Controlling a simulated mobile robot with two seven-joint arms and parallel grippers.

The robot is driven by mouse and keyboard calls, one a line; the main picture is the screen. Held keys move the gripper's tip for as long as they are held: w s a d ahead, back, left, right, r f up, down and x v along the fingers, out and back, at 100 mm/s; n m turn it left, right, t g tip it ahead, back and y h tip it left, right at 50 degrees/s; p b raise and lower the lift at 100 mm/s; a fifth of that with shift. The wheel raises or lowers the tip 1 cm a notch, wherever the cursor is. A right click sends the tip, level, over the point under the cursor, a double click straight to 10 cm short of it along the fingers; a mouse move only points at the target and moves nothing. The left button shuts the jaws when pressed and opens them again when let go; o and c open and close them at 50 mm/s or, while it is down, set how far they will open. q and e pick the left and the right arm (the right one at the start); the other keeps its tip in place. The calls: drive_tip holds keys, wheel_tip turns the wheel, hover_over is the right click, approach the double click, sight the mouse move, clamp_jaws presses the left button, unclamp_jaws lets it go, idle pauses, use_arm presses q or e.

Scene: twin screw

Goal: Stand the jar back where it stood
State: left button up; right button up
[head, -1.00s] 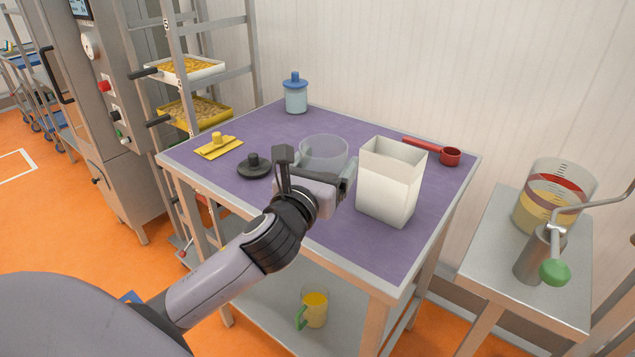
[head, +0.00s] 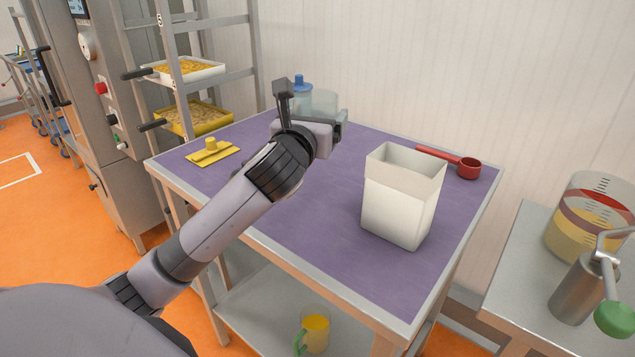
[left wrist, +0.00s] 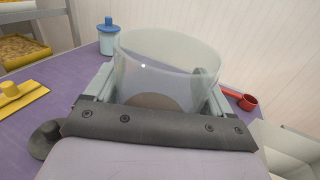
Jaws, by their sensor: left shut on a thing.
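A clear, open glass jar (head: 323,101) is held between the fingers of my left gripper (head: 312,110) over the far part of the purple-topped table (head: 315,212). In the left wrist view the jar (left wrist: 165,60) is upright between the two fingers, with a brown round patch showing low through its glass. Whether its base touches the table is hidden. A black knobbed lid (left wrist: 46,138) lies on the table in the left wrist view; my arm hides it in the head view. My right gripper is not in view.
A blue-lidded jar (head: 301,86) stands close behind my gripper. A yellow plate with a knob (head: 212,152) lies left, a white open container (head: 398,215) stands right, and a red scoop (head: 466,167) lies behind it. The table's front middle is clear.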

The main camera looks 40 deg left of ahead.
use_arm(q)
wheel_tip(320, 180, down, 8)
drive_tip(key=shift+r+b, duration=0.1)
drive_tip(key=shift+b, duration=0.7)
wheel_tip(320, 180, down, 4)
drive_tip(key=shift+f+b, duration=0.1)
drive_tip(key=shift+b, duration=0.55)
drive_tip(key=shift+f, duration=0.15)
